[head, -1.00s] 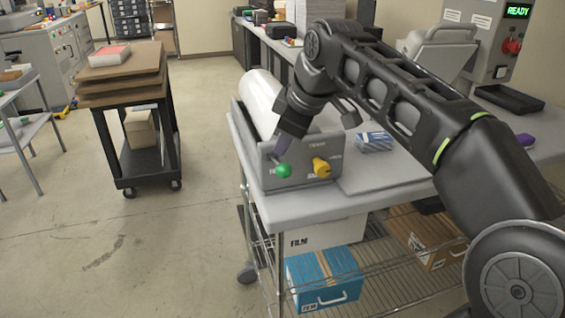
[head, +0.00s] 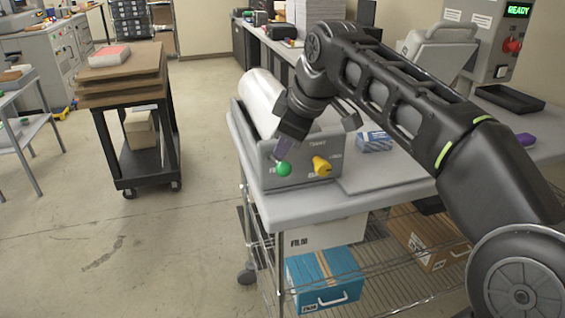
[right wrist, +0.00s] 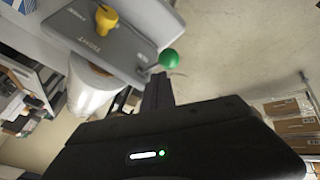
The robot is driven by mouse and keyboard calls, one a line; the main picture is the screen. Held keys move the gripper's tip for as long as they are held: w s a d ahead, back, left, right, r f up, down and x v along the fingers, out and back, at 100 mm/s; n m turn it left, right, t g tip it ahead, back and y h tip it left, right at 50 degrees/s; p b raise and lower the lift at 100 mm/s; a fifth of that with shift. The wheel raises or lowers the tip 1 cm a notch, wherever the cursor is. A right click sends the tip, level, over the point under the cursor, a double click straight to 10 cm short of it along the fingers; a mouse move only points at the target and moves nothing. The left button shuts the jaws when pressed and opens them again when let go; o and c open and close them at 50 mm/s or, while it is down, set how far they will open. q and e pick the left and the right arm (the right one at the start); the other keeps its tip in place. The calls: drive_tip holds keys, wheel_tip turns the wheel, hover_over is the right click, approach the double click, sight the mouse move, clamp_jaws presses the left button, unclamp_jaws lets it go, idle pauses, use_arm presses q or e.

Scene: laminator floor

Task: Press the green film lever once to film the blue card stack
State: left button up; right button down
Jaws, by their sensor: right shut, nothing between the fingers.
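The green film lever (head: 284,169) sticks out of the front panel of a grey laminator (head: 303,171), which carries a white film roll. It also shows in the right wrist view (right wrist: 168,58). A yellow lever (head: 321,166) is to its right. My right gripper (head: 281,152) is shut and empty, its fingertips just above and beside the green knob; I cannot tell whether they touch. In the right wrist view the fingers (right wrist: 157,90) point toward the knob. The blue card stack (head: 374,141) lies on the bench right of the laminator. My left gripper is out of view.
The bench (head: 400,178) holds a black tray (head: 509,98) and a purple object (head: 525,140). A control unit with a READY display (head: 518,11) stands at the back right. A blue film box (head: 325,279) sits on the lower shelf. The floor to the left is open up to a black cart (head: 147,178).

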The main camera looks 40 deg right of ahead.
drive_tip(key=shift+s+a+f+b, duration=0.1)
drive_tip(key=shift+s+f+b, duration=0.05)
drive_tip(key=shift+f+b, duration=0.45)
drive_tip(key=shift+s+f+b, duration=0.15)
drive_tip(key=shift+f+b, duration=0.35)
drive_tip(key=shift+f, duration=0.05)
idle(1.1)
drive_tip(key=shift+r, duration=0.15)
idle(0.4)
drive_tip(key=shift+w+r+p, duration=0.25)
drive_tip(key=shift+r+p, duration=0.45)
drive_tip(key=shift+p, duration=0.1)
drive_tip(key=shift+w+r+p, duration=0.2)
drive_tip(key=shift+r+p, duration=0.5)
drive_tip(key=shift+p, duration=0.1)
drive_tip(key=shift+r, duration=0.1)
drive_tip(key=r+p, duration=0.1)
drive_tip(key=w+r+p, duration=0.1)
drive_tip(key=r+p, duration=0.2)
drive_tip(key=p, duration=0.1)
drive_tip(key=shift+w+d+r, duration=0.15)
drive_tip(key=shift+d+r, duration=0.15)
drive_tip(key=shift+d, duration=0.1)
